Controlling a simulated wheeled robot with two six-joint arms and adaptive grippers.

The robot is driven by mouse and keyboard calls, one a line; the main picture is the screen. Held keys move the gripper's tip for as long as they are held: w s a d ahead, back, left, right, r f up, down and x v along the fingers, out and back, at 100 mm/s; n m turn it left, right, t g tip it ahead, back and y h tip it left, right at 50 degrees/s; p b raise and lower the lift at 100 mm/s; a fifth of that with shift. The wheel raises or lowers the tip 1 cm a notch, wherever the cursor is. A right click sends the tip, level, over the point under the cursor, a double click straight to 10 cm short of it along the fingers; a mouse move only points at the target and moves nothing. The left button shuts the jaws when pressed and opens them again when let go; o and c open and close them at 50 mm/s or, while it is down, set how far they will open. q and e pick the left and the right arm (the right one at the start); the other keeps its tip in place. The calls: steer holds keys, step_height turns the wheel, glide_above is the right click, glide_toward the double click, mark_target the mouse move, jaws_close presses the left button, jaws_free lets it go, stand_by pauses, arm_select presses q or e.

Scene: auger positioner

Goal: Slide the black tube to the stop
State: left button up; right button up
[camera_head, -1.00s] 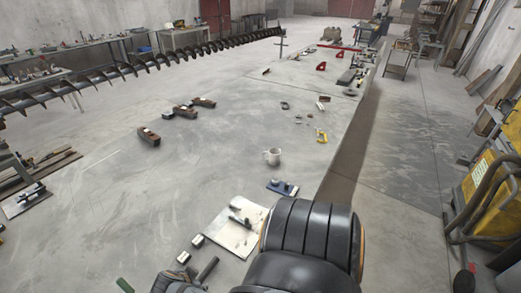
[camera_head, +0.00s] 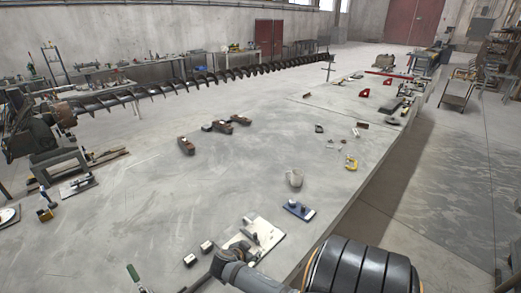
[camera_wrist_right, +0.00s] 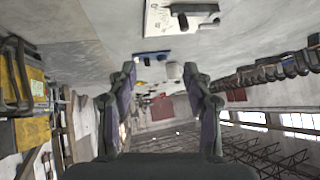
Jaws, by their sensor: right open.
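A dark rounded, tube-like piece (camera_wrist_right: 194,9) lies on a white board at the top of the right wrist view, with a small dark knob (camera_wrist_right: 183,22) beside it. The white board (camera_head: 268,239) is on the floor-like grey surface in the head view, partly behind my right arm; details on it are small. My left gripper is out of view.
A blue-based tool (camera_head: 298,210) and a pale mug (camera_head: 295,178) stand beyond the board. Two small blocks (camera_head: 206,246) (camera_head: 189,260) lie left of it. A long auger (camera_head: 190,82) crosses the back.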

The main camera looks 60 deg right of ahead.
steer(key=d+r+h, duration=0.1)
steer(key=d+r, duration=0.2)
steer(key=d, duration=0.2)
steer(key=shift+w+d+r+n+h, duration=0.3)
steer(key=shift+w+d+r, duration=0.05)
steer(key=shift+w+r, duration=0.05)
steer(key=shift+a+f, duration=0.1)
